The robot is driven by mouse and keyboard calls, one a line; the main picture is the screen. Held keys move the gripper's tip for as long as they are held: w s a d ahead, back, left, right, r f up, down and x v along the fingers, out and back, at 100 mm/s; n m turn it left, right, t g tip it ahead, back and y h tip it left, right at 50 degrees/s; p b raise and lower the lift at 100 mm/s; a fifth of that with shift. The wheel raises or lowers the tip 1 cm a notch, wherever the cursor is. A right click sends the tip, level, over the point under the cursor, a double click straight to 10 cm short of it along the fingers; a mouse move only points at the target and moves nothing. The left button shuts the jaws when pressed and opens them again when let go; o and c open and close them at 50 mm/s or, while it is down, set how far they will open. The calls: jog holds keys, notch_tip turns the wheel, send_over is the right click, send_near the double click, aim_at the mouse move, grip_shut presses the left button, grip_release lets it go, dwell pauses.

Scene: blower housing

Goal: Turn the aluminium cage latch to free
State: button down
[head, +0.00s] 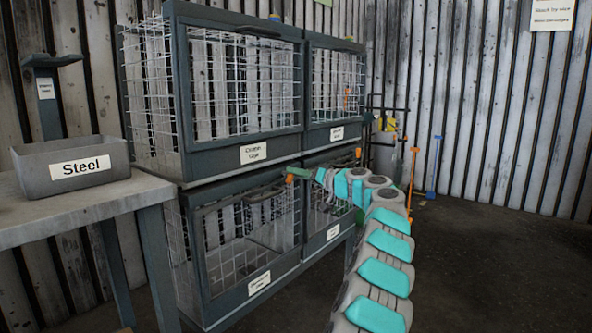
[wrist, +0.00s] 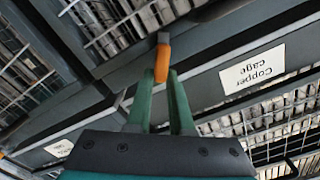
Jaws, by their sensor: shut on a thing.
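An orange latch tab (wrist: 162,62) with a grey end sits on the dark frame in the wrist view. The green fingers of my gripper (wrist: 161,76) are shut on it. In the head view my gripper (head: 300,173) reaches the top right corner of the lower left cage (head: 204,262), and a bit of orange (head: 290,179) shows at its tips. The lower left cage's label (head: 259,283) is too small to read for certain. The latch's exact angle is hard to tell, as the fingers cover part of it.
The upper left cage (head: 183,95) bears a label (wrist: 252,68) reading "Copper cage". A table (head: 90,212) with a grey "Steel" bin (head: 118,152) stands at left. Floor at right is clear.

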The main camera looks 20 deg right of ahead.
jog(key=m+p, duration=0.2)
jog(key=m, duration=0.1)
jog(key=m+p, duration=0.2)
jog(key=m, duration=0.2)
jog(key=m+p, duration=0.2)
jog(key=m, duration=0.2)
jog(key=shift+w+d+f+p, duration=0.15)
jog(key=shift+d+f+p, duration=0.1)
jog(key=shift+f+p, duration=0.1)
jog(key=shift+f, duration=0.1)
jog(key=c, duration=0.8)
grip_release()
jog(key=b+v, duration=0.1)
jog(key=v, duration=0.6)
jog(key=shift+s+d, duration=0.2)
jog(key=shift+s, duration=0.15)
jog(key=shift+a, duration=0.15)
